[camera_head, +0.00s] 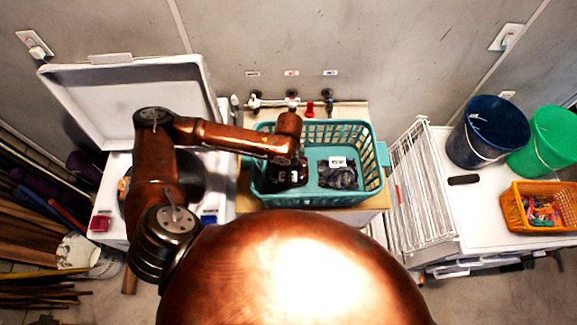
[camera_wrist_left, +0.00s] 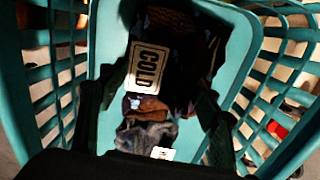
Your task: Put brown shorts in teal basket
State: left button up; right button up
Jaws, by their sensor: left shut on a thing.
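The teal basket (camera_head: 375,185) stands on a wooden surface below the wall taps. My left gripper (camera_head: 286,178) reaches down inside its left part. In the left wrist view the teal basket (camera_wrist_left: 105,25) surrounds the two dark fingers of my left gripper (camera_wrist_left: 157,95). A patch of brown cloth, seemingly the brown shorts (camera_wrist_left: 146,107), shows between the fingers, and the gripper is shut on it. Most of the cloth is hidden or dark. My right gripper is not in view.
Dark clothing (camera_head: 338,178) lies in the basket beside a white label (camera_head: 338,162); the wrist view shows a "COLD" label (camera_wrist_left: 150,68). A white drying rack (camera_head: 418,195) stands right of the basket. An open-lidded white washer (camera_head: 135,100) is left. Blue (camera_head: 487,130) and green (camera_head: 553,140) buckets are at right.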

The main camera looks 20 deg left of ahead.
pick_arm(q)
jog(key=o, duration=1.8)
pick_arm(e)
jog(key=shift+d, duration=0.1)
pick_arm(q)
jog(key=shift+o, duration=0.2)
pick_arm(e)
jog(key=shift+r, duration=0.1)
pick_arm(q)
notch_tip(320, 180, up, 9)
jog(key=p, duration=1.1)
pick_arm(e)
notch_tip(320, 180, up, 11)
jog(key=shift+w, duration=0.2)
pick_arm(q)
jog(key=shift+f, duration=0.1)
